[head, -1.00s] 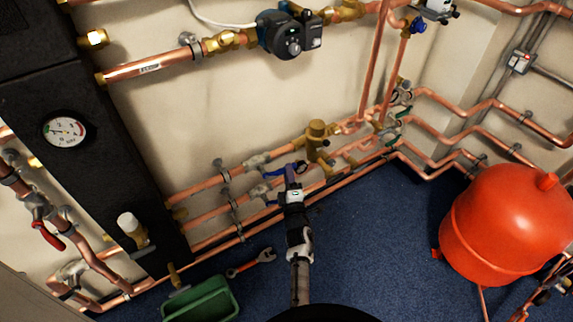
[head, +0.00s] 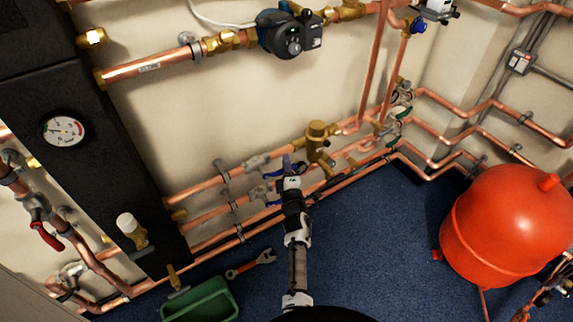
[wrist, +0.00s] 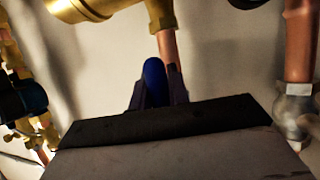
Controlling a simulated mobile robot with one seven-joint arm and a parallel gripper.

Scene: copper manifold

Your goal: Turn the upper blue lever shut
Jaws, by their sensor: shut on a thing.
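The upper blue lever (wrist: 154,82) shows in the wrist view as a rounded blue handle between the two dark fingers of my gripper (wrist: 157,92). The fingers are closed against its sides. In the head view my gripper (head: 288,170) is at the wall pipes, right of the grey upper valve body (head: 257,163). It hides most of the lever there, so the lever's exact angle is hard to tell. A second blue lever (head: 273,203) sits on the lower valve (head: 258,193), just below and left of my gripper.
A brass fitting (head: 317,135) stands close to the right of my gripper. Copper pipes (head: 205,187) run along the wall. A green tray (head: 200,303) and a red-handled wrench (head: 250,264) lie on the floor. A red tank (head: 505,230) stands right. The blue floor between is clear.

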